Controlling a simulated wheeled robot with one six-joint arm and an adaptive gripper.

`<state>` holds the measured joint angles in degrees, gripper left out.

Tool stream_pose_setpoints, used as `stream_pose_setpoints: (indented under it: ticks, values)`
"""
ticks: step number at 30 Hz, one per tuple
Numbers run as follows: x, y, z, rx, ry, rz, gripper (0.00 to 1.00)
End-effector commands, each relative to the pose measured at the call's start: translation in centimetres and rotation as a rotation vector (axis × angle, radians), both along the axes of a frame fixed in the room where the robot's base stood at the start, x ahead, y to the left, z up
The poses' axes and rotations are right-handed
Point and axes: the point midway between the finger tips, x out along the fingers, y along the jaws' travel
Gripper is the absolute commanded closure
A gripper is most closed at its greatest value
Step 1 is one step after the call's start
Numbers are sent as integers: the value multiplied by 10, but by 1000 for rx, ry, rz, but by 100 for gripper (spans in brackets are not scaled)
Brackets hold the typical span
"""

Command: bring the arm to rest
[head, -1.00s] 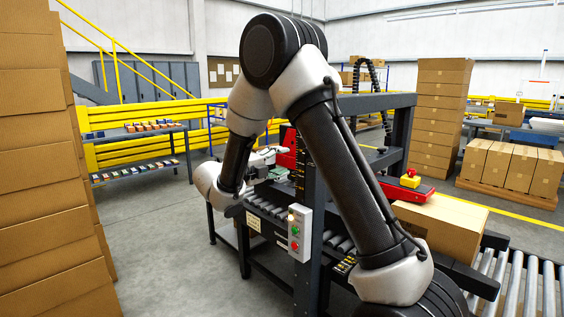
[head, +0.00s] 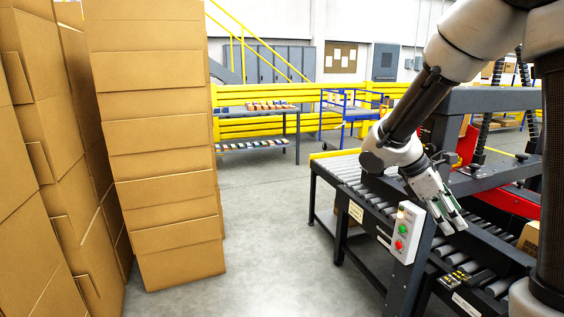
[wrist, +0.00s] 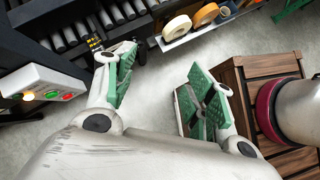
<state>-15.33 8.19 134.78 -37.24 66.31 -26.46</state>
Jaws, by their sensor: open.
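My gripper (head: 452,214) is at the end of my arm, in the right half of the head view, pointing down near the roller conveyor. In the wrist view my gripper (wrist: 152,95) has its two green-padded fingers wide apart, with only grey floor seen between them. It holds nothing. My arm is bent, its upper links running off the top right of the head view. The control box (head: 404,232) with a green and a red button is just left of the gripper in the head view; it also shows at the left of the wrist view (wrist: 38,85).
Tall stacks of cartons (head: 155,150) stand at the left. The conveyor (head: 345,172) and the dark machine frame (head: 490,100) with red parts are close to my arm. A shelf with tape rolls (wrist: 190,25) and a wooden crate (wrist: 262,75) show in the wrist view. Floor (head: 270,220) between is clear.

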Motion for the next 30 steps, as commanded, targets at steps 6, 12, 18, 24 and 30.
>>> stream_pose_setpoints:
  ticks: [6,12,18,24,30]
  values:
    - [-79,24,21,319,-447,-658,46]
    - [-122,43,47,582,-678,-967,46]
    - [-144,35,77,687,-836,-1011,46]
    - [-150,28,88,706,-897,-1023,46]
    - [-150,28,88,703,-894,-1023,46]
